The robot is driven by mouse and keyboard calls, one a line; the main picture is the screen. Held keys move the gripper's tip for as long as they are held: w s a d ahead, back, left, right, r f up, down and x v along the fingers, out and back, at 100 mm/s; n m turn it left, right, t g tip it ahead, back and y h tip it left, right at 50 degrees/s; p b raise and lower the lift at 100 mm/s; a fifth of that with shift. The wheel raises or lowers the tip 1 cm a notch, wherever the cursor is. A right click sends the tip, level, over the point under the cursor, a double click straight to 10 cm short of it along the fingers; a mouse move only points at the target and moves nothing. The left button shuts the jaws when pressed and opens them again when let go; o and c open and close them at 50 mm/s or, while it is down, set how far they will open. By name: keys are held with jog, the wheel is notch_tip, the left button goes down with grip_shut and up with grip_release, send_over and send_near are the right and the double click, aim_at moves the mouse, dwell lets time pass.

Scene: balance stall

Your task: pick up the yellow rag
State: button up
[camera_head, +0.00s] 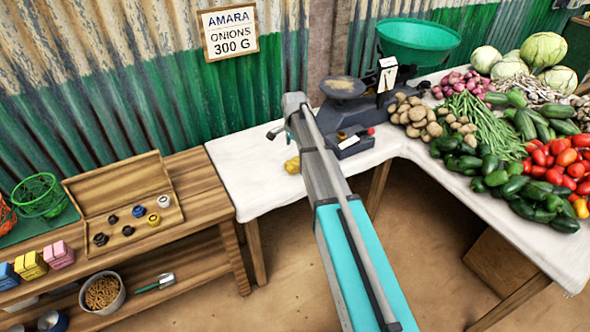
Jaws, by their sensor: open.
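The yellow rag (291,165) is a small crumpled bundle on the white-covered table, close to its front edge. My arm reaches up across the middle of the picture and passes just right of the rag, perhaps hiding part of it. My gripper (275,132) shows only in part at the arm's far end, left of the wrist and above the rag in the picture. It is open, and I see nothing held in it. Its height over the table is hard to tell.
A dark weighing scale (345,112) with a green pan (418,40) stands right of my arm. Potatoes (417,115) and other vegetables are heaped farther right. A wooden weight box (125,205) stands open on the left bench. The corrugated wall with an onion sign (228,32) closes the back.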

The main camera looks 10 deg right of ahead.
aim_at(294, 161)
jog(key=shift+f+b, duration=0.5)
jog(key=shift+f, duration=0.3)
jog(key=shift+a+f+b, duration=0.15)
jog(key=shift+f+b, duration=2.45)
jog(key=c, duration=1)
jog(key=shift+r, duration=0.25)
